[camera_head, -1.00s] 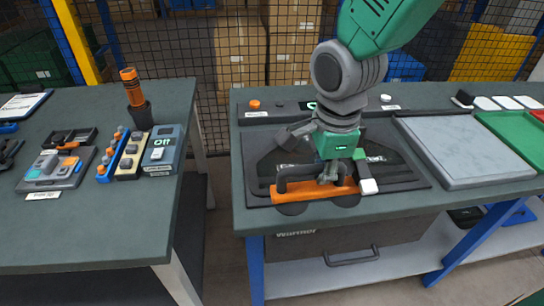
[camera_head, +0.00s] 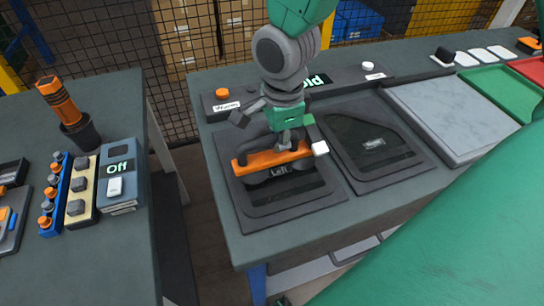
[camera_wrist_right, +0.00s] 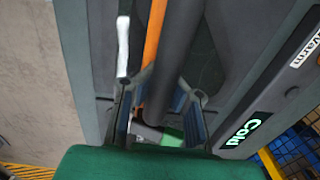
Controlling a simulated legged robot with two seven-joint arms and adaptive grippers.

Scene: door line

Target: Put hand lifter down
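The hand lifter (camera_head: 262,159) is an orange bar with a dark handle and dark round cups below. It is over the left dark panel (camera_head: 270,208) on the right-hand table; whether its cups touch the panel is hard to tell. My right gripper (camera_head: 287,143) is at the handle from above. In the right wrist view, its fingers (camera_wrist_right: 158,108) lie on both sides of the dark handle (camera_wrist_right: 180,50), with the orange bar (camera_wrist_right: 154,35) beside it. The right dark panel (camera_head: 370,142) has a label and is uncovered. My left gripper is not in view.
Behind the panels is a strip with an orange button (camera_head: 222,93), a white button and "Warm" and "Cold" labels. A grey slab (camera_head: 450,110) and a green tray (camera_head: 500,95) lie right. The left table (camera_head: 90,270) holds an "Off" box (camera_head: 119,180). My green body covers the lower right.

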